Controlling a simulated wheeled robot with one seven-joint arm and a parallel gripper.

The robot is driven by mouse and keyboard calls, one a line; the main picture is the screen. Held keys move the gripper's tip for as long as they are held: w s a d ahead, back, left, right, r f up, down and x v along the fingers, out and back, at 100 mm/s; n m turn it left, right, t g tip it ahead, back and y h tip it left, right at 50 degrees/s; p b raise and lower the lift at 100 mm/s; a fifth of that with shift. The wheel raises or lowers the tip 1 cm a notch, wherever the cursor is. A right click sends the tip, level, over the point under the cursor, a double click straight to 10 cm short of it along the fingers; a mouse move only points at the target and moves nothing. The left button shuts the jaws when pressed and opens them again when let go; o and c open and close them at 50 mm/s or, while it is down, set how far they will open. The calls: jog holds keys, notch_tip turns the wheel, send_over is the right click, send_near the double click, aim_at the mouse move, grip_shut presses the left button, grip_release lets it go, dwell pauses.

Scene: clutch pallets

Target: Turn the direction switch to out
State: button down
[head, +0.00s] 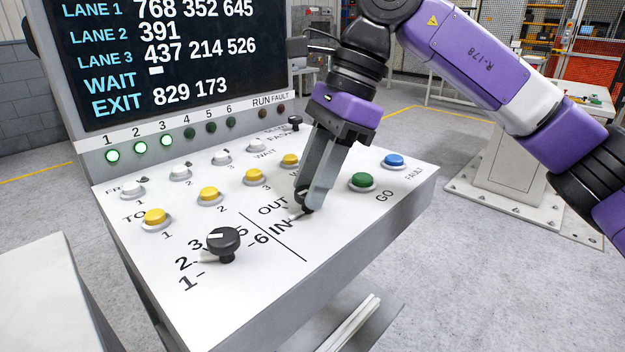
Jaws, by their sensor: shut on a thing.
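The direction switch (307,209) is a small dark knob on the white sloped panel, beside the printed words OUT and IN. My gripper (309,196) points down over it with its fingers shut on it. The fingers cover most of the knob. A light pointer mark shows at its lower left, towards the word IN, but its exact setting is hard to tell.
A black rotary knob (223,243) stands at the front left, by numbers. Yellow buttons (209,194), a green button (361,181) and a blue button (394,160) surround the switch. A display screen (180,50) rises behind. The panel's front right is bare.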

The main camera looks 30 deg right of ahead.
jog(key=m+t+b, duration=0.1)
jog(key=m, duration=0.2)
jog(key=m+t+h+b, duration=0.1)
jog(key=m+b, duration=0.1)
jog(key=m, duration=0.1)
jog(key=shift+s+f, duration=0.15)
jog(key=shift+s, duration=0.05)
jog(key=shift+s+a+m+t+h+b, duration=0.1)
jog(key=shift+m+t+h+b, duration=0.3)
jog(key=shift+m+b, duration=0.7)
jog(key=shift+a+m+t+h+b, duration=0.1)
jog(key=shift+m+t+h+b, duration=0.3)
jog(key=shift+m, duration=1.2)
jog(key=c, duration=1)
grip_release()
jog(key=p+v, duration=0.1)
jog(key=v, duration=0.7)
jog(key=shift+p, duration=0.4)
